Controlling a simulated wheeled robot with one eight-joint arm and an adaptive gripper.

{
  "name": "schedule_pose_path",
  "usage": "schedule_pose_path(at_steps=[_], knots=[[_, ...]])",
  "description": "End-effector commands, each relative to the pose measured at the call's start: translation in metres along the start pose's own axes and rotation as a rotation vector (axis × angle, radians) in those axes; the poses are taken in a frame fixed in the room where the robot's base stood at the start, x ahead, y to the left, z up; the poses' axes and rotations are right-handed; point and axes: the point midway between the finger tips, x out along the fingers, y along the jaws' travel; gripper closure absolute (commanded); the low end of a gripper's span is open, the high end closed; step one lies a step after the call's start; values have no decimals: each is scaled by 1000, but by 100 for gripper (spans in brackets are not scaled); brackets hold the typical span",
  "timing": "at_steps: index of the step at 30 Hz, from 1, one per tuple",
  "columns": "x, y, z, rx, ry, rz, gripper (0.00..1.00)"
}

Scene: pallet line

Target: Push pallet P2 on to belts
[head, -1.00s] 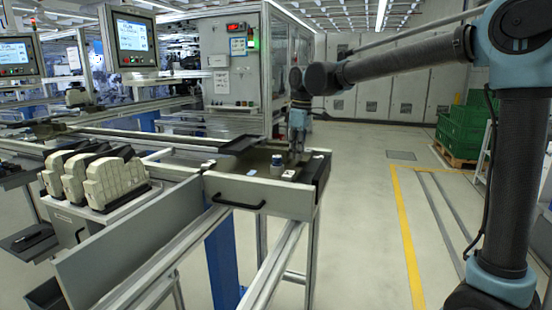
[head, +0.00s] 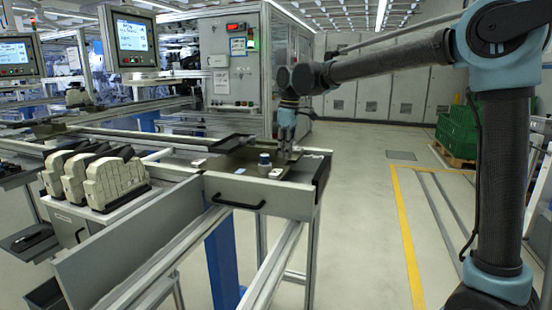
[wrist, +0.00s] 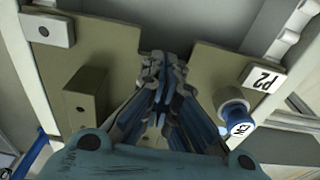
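Pallet P2 is a flat olive-tan plate (head: 238,160) in the grey tray at the near end of the line. In the wrist view, the plate (wrist: 112,65) has a notch in its edge and a white P2 label (wrist: 265,78). A white-and-blue cylinder (head: 264,162) and an olive block (wrist: 86,98) stand on it. My gripper (head: 288,155) points down at the right side of the pallet. In the wrist view, its fingers (wrist: 164,75) are together, empty, and at the notch. I cannot tell whether they touch the plate.
A dark raised rim (head: 321,170) bounds the tray on the right. Rails run left from the tray, past several cream-coloured parts (head: 108,180) on a stand. A grey control cabinet (head: 232,65) stands behind. The floor to the right (head: 365,200) is open.

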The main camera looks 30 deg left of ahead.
Motion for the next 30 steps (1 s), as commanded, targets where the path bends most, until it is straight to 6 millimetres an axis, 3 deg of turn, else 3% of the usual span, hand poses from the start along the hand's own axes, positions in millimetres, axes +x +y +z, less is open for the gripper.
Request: schedule_pose_path(at_steps=[30], knots=[[4, 0, -42, -1, 1, 0, 100]])
